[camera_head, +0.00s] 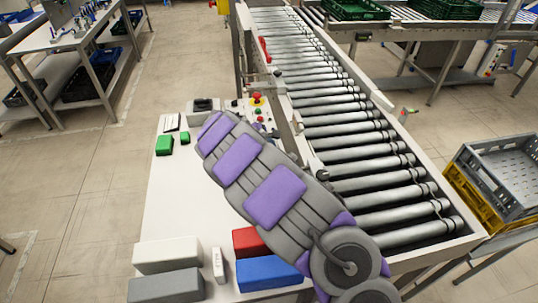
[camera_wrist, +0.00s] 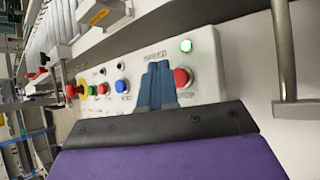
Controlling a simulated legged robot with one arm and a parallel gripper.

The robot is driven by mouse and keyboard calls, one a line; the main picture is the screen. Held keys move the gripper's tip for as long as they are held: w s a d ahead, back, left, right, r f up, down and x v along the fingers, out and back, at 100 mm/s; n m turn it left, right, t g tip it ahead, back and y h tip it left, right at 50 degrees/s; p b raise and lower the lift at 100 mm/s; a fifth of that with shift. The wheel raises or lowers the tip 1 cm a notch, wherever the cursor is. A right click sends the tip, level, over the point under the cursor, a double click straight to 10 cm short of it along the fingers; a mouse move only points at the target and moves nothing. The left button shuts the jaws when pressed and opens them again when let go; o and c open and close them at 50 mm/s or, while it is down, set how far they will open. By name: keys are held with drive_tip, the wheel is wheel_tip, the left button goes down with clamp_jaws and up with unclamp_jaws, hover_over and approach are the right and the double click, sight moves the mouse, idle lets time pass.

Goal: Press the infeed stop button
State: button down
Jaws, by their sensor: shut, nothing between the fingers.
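A light grey control panel (camera_wrist: 214,88) fills the middle of the wrist view. In the head view my arm hides the gripper and the infeed stop button.
The panel also has a blue button (camera_wrist: 122,86), small red and green buttons, and a red-on-yellow emergency stop (camera_head: 257,98). A roller conveyor (camera_head: 345,120) runs along the right. The white table (camera_head: 180,195) holds several coloured blocks. A metal post (camera_wrist: 284,50) stands right of the panel.

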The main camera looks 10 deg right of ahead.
drive_tip(key=shift+d+f, duration=0.15)
drive_tip(key=shift+d, duration=0.05)
drive_tip(key=shift+a, duration=0.8)
drive_tip(key=shift+d, duration=0.65)
drive_tip(key=shift+a, duration=0.15)
drive_tip(key=shift+a, duration=0.35)
drive_tip(key=shift+d, duration=0.35)
drive_tip(key=shift+a+f, duration=0.1)
drive_tip(key=shift+a, duration=0.15)
